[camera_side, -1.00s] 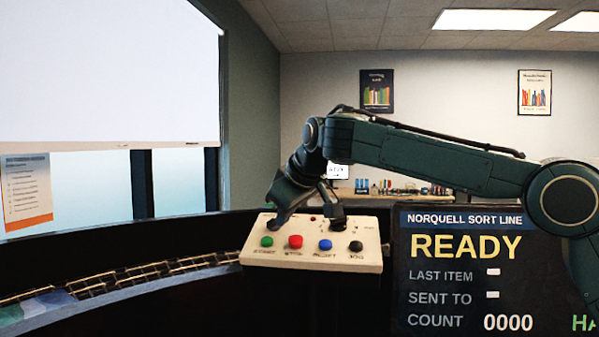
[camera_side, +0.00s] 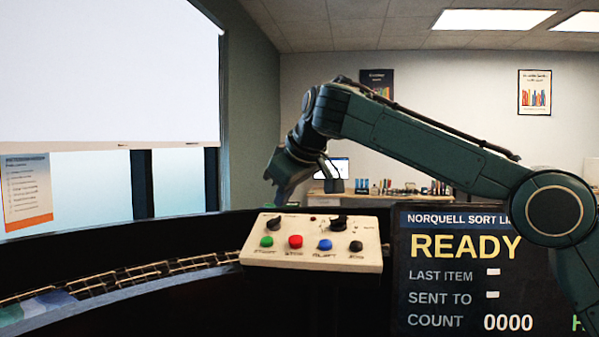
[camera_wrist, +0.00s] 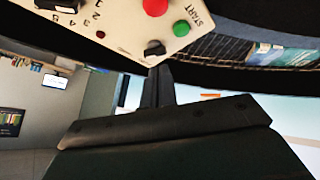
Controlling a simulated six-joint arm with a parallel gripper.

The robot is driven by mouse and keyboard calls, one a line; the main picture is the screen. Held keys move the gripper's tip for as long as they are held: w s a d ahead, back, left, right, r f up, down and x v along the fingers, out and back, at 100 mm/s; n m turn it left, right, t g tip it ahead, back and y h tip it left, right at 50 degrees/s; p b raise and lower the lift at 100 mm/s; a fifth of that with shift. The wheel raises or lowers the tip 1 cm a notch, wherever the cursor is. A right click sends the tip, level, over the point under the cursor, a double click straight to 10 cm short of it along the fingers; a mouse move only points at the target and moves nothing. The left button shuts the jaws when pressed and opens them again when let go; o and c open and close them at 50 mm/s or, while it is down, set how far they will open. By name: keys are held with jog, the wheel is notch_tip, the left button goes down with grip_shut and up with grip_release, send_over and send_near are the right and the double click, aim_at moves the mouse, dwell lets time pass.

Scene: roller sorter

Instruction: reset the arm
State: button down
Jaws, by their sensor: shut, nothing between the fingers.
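My gripper (camera_side: 281,196) hangs in the air just above the back left part of the control box (camera_side: 312,261), apart from it. It is shut and empty. In the wrist view its closed fingers (camera_wrist: 158,84) point at a small black knob (camera_wrist: 154,48) on the box. The box has green (camera_side: 266,241), red (camera_side: 295,241), blue (camera_side: 325,244) and black (camera_side: 356,246) buttons along its front. Two black knobs are at the back, the left one (camera_side: 275,223) and a larger right one (camera_side: 338,222).
A screen (camera_side: 465,250) right of the box reads READY, with COUNT 0000. A curved roller track (camera_side: 130,281) runs to the left of the box. A shelf with small items (camera_side: 400,190) stands far behind. The air above the box and to its left is free.

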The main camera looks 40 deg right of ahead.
jog(key=s+d+f+m+g, duration=0.1)
jog(key=s+d, duration=0.5)
jog(key=s, duration=0.3)
jog(key=s+d+f+m, duration=0.1)
jog(key=s+d, duration=0.5)
jog(key=s, duration=0.3)
jog(key=s+f+m+g, duration=0.1)
jog(key=s+f, duration=0.7)
jog(key=s, duration=0.3)
jog(key=s+d+f+m+y, duration=0.1)
jog(key=s+f, duration=0.8)
jog(key=s, duration=0.2)
jog(key=shift+d+g, duration=0.25)
jog(key=shift+g, duration=0.15)
jog(key=shift+f, duration=0.1)
